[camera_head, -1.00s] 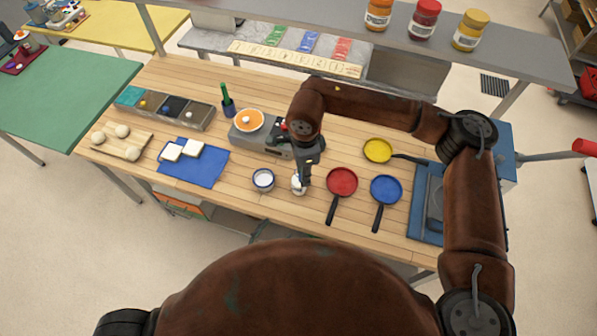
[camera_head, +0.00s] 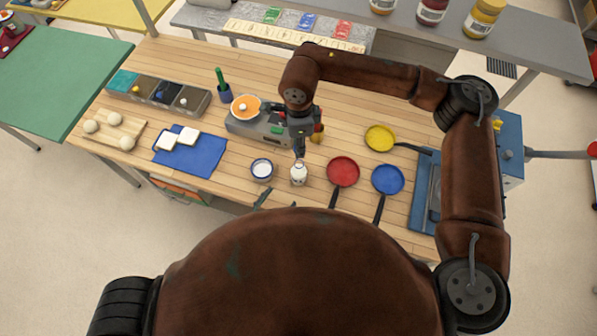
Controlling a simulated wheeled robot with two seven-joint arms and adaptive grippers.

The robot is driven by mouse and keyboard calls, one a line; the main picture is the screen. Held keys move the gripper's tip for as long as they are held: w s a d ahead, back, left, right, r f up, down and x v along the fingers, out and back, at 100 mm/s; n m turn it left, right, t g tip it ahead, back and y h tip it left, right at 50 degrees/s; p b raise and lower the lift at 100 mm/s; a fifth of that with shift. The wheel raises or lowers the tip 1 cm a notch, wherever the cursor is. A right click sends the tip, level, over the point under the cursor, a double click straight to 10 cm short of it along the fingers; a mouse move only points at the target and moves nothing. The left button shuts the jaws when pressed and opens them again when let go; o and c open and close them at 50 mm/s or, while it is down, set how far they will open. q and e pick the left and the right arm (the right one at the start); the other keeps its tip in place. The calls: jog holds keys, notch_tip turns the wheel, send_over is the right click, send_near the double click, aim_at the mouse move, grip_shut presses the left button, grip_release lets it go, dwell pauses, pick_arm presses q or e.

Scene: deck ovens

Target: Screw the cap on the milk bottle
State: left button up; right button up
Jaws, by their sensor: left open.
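The small white milk bottle (camera_head: 299,175) stands upright on the wooden table near its front edge. My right gripper (camera_head: 299,154), whose arm comes in from the right, points down at the bottle's top. Its fingers look close together, and I cannot tell whether they hold or touch anything. The cap cannot be made out; the bottle's top is too small and partly covered by the gripper. My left gripper (camera_head: 276,198) shows only as dark, open fingertips at the front edge, left of and in front of the bottle. The rest of it is hidden behind my body.
A white-filled bowl (camera_head: 262,169) stands left of the bottle. A red pan (camera_head: 343,171) and a blue pan (camera_head: 387,180) lie to the right, a yellow pan (camera_head: 379,137) behind them. A grey appliance (camera_head: 245,126) stands behind the bottle. A blue mat (camera_head: 205,161) lies left.

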aim_at(294, 179)
pick_arm(q)
jog(key=x, duration=1.1)
jog(key=shift+w+d+r, duration=0.1)
jog(key=shift+w+d, duration=0.1)
jog(key=shift+w, duration=0.05)
grip_shut()
dwell(0.4)
